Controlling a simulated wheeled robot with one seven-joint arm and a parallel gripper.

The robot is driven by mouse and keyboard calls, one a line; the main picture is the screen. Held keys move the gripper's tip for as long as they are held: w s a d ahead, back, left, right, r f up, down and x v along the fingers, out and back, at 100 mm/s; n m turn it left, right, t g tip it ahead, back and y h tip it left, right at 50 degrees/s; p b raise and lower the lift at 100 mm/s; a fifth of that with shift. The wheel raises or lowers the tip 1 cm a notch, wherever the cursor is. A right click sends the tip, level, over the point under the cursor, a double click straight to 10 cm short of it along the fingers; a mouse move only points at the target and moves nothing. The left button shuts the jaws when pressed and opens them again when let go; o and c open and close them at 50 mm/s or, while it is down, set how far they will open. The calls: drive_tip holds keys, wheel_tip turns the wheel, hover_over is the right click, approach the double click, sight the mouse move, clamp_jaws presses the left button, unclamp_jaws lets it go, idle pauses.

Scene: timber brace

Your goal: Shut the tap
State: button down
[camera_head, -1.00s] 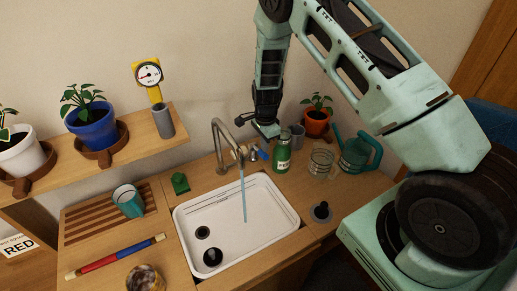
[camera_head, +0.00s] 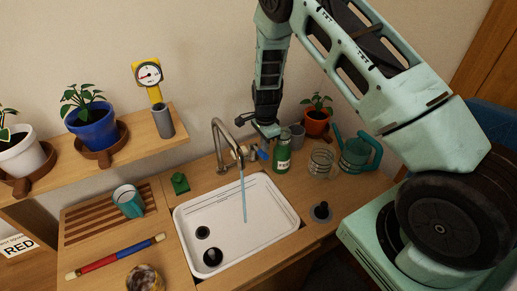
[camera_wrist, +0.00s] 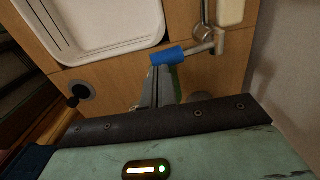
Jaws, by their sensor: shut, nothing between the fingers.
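The tap (camera_head: 220,137) is a curved metal spout behind the white sink (camera_head: 288,214). A blue stream of water (camera_head: 243,196) runs from it into the basin. Its blue lever handle (camera_head: 262,154) sticks out to the right of the spout, and it shows large in the wrist view (camera_wrist: 167,56). My gripper (camera_head: 268,139) is shut and empty, pointing down right at the blue handle. In the wrist view the fingers (camera_wrist: 157,92) end at the handle's lower edge; I cannot tell whether they touch it.
A green bottle (camera_head: 283,155) stands just right of the handle. Behind it are a grey cup (camera_head: 297,135) and a potted plant (camera_head: 317,121). A glass jar (camera_head: 321,164) and a teal watering can (camera_head: 358,154) stand further right. A green block (camera_head: 180,183) lies left of the tap.

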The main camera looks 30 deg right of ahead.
sight(265, 154)
drive_tip(key=shift+f, duration=0.2)
drive_tip(key=shift+f+b, duration=0.95)
drive_tip(key=shift+f, duration=0.25)
drive_tip(key=shift+s+f+b, duration=0.15)
drive_tip(key=shift+f+b, duration=0.3)
drive_tip(key=shift+f, duration=0.2)
drive_tip(key=shift+r+p, duration=0.35)
drive_tip(key=shift+r, duration=0.05)
drive_tip(key=shift+r+p, duration=2.15)
drive_tip(key=shift+r, duration=1.15)
